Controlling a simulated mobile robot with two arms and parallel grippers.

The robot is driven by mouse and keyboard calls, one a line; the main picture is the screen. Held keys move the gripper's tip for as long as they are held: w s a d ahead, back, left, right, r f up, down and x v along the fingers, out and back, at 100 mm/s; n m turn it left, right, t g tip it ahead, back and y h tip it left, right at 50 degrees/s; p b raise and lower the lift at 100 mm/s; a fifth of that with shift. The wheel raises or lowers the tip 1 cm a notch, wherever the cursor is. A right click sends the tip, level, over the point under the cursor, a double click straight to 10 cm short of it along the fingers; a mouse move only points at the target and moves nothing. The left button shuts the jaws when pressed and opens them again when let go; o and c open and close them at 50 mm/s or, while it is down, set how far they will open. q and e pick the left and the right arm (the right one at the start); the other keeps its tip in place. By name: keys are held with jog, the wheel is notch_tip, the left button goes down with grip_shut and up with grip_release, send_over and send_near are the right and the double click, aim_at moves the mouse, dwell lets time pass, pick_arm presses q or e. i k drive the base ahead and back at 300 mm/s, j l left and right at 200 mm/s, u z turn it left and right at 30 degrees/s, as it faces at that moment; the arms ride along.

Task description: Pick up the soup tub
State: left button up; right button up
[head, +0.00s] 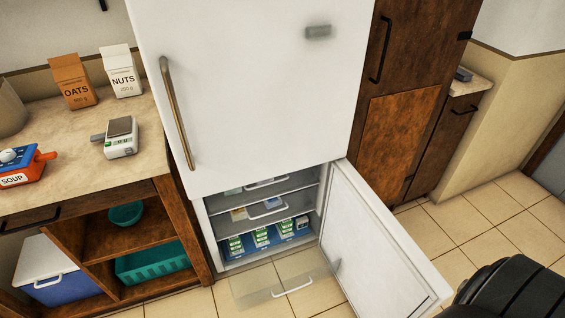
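An orange and blue item with a white label reading SOUP (14,180) stands on the counter at the far left. It is cut off by the picture's left edge, and a whitish round part shows on its top. Several green and white packs (261,238) sit in the open lower compartment of the white fridge; their labels are too small to read, so I cannot tell if one is a soup tub. Neither of my grippers shows.
The lower fridge door (375,250) stands open to the right. A clear drawer front with a handle (293,287) juts out low before the compartment. A scale (121,138), oats carton (73,82) and nuts carton (122,72) stand on the counter (80,128).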

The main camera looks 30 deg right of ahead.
aim_at(28, 165)
jog(key=z, duration=0.95)
jog(key=u, duration=1.7)
jog(key=i+z, duration=0.55)
jog(key=z, duration=0.3)
